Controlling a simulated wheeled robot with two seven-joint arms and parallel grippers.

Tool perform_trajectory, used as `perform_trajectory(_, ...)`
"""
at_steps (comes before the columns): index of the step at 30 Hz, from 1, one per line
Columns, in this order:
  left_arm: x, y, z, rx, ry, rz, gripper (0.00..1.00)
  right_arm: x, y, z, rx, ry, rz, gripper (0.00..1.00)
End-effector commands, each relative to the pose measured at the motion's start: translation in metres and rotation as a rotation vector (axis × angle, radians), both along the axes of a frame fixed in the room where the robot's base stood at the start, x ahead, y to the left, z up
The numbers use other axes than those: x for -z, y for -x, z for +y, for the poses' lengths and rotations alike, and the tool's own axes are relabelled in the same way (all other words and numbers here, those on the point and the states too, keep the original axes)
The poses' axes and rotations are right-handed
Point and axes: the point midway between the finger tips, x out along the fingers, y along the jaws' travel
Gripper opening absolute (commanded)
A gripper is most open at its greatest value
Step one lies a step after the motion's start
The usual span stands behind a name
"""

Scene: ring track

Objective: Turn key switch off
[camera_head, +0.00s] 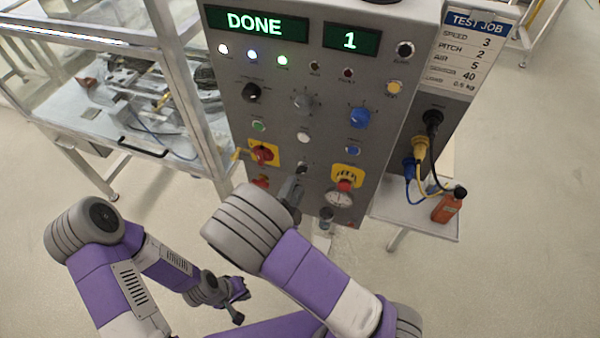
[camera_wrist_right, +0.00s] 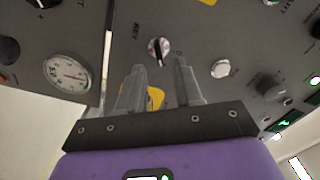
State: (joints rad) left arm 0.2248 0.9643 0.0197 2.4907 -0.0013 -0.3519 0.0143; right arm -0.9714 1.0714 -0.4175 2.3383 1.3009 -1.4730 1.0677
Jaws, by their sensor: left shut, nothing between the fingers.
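The key switch (camera_wrist_right: 159,50) is a round silver switch with a dark bar across it, on the grey control panel (camera_head: 280,120). In the right wrist view it lies just beyond and between the fingertips of my right gripper (camera_wrist_right: 160,70), which is open. The fingers appear apart from it, and the bar stands close to upright in that view. In the head view the key switch (camera_head: 302,168) is small, just above my right gripper (camera_head: 292,188), which my wrist partly hides. My left gripper (camera_head: 238,300) is shut and empty, low in front of the panel.
A pressure gauge (camera_head: 338,198), a yellow-backed emergency stop (camera_head: 346,178) and a red-yellow rotary switch (camera_head: 263,153) surround the key switch. The display (camera_head: 255,22) reads DONE. A side shelf (camera_head: 420,220) holds an orange bottle (camera_head: 448,206). A framed machine (camera_head: 130,90) stands left.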

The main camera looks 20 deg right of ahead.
Motion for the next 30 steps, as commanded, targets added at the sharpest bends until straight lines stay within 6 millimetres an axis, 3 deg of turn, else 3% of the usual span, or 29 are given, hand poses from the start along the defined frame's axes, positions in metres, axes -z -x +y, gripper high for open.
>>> perform_trajectory(9,-0.002,0.000,0.000,0.000,0.000,0.000,0.00,0.000,-0.039,-0.027,0.001,0.000,0.003,0.35)
perform_trajectory(20,-0.002,0.000,0.000,0.000,0.000,0.000,0.00,0.001,-0.046,-0.031,-0.001,0.000,0.005,0.35)
perform_trajectory(22,-0.002,0.000,0.000,0.000,0.000,0.000,0.00,0.001,-0.046,-0.031,-0.001,0.000,0.005,0.29)
perform_trajectory(27,-0.002,0.000,0.000,0.000,0.000,0.000,0.00,0.001,-0.046,-0.031,-0.001,0.001,0.006,0.03)
perform_trajectory(30,-0.002,0.000,0.000,0.000,0.000,0.000,0.00,0.001,-0.046,-0.031,-0.001,0.001,0.006,0.00)
